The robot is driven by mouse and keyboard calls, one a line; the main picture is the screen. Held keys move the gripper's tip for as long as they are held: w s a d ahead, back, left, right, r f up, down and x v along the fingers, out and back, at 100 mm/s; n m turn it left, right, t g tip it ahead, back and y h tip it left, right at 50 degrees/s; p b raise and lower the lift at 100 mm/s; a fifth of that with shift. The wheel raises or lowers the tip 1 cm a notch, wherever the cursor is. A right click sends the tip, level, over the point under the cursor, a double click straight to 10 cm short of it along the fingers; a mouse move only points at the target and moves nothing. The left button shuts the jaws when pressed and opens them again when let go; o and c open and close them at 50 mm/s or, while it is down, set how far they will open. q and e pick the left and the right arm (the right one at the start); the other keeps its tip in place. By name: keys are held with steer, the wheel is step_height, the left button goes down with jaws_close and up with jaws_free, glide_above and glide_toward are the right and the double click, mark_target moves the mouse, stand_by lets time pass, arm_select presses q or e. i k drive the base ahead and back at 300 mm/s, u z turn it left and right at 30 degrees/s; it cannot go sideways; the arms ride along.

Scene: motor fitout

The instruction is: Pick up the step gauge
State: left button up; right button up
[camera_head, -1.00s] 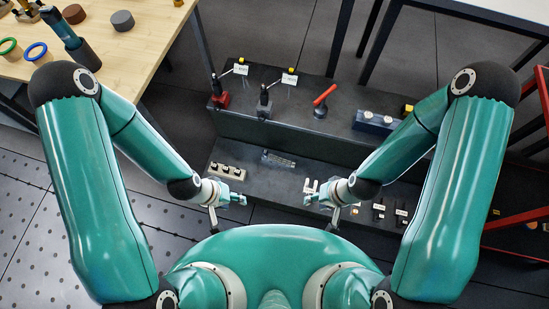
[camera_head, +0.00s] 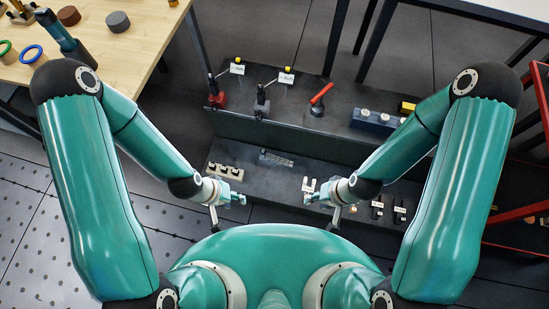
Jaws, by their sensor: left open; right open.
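A small grey metal piece (camera_head: 276,157), which looks like the step gauge, lies on the lower dark shelf of the bench, near its middle. Its fine shape is too small to make out. My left gripper (camera_head: 228,203) is open and empty, in front of the shelf, to the left of and nearer than the grey piece. My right gripper (camera_head: 318,200) is open and empty, to the right of and nearer than the grey piece. A pale notched piece (camera_head: 309,185) shows just beyond the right gripper, which may hide part of it.
The dark bench's upper level (camera_head: 285,112) holds a red-handled tool (camera_head: 321,94), tagged stands and a blue block (camera_head: 376,121). A beige holder (camera_head: 226,172) is on the lower shelf's left, small dark parts (camera_head: 399,208) on its right. A wooden table (camera_head: 88,48) is at upper left.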

mark_target(265, 156)
steer(key=u, duration=1)
steer(key=i, duration=0.15)
steer(key=z, duration=2.85)
steer(key=k, duration=1.3)
steer(key=u, duration=3.85)
steer(key=k, duration=0.05)
steer(key=z, duration=2)
steer(key=i, duration=1)
